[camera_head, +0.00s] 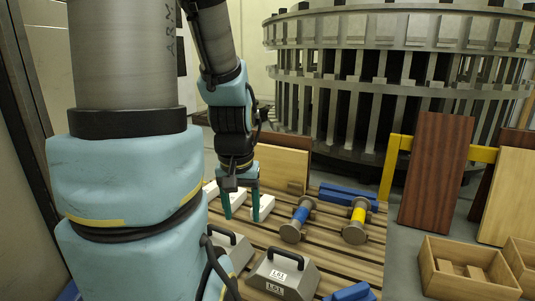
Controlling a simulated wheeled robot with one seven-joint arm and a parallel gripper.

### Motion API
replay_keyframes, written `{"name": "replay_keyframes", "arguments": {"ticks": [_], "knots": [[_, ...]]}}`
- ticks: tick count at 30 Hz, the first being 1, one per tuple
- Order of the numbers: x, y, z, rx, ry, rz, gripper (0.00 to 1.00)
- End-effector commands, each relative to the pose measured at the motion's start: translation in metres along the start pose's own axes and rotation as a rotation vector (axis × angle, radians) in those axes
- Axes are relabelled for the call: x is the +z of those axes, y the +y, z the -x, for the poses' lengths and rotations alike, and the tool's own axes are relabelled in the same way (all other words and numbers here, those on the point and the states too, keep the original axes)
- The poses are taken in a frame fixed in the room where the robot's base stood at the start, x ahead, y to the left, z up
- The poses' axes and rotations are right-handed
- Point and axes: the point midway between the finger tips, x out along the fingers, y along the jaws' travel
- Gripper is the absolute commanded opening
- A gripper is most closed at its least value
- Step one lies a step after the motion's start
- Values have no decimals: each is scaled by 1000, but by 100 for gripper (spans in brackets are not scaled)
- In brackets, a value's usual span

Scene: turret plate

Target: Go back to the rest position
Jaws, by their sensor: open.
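My gripper (241,204) hangs from my arm, pointing down over the left back part of the wooden slatted platform (315,236). Its two teal fingers are apart, and I see nothing held between them. White blocks (264,207) stand close by and partly behind the fingers. I cannot tell whether the fingers touch them. My large upper arm fills the left of the view and hides part of the platform.
Blue-banded (300,215) and yellow-banded (356,222) spools, a blue block (347,195) and grey handled weights (283,273) sit on the platform. A wooden crate (466,267), a brown board (436,170) and a yellow rail (391,167) stand right. A large slatted ring structure (398,75) stands behind.

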Motion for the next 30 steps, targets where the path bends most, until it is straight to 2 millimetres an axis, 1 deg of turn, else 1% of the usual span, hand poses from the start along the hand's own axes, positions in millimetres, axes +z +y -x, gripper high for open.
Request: {"name": "replay_keyframes", "arguments": {"ticks": [1, 3, 29, 30], "knots": [[-5, 0, 32, 0, 0, 0, 64], [-8, 0, 55, 0, 0, 0, 64], [-45, 1, 321, 0, 0, -1, 64], [-47, 1, 333, 0, 0, -1, 64]]}}
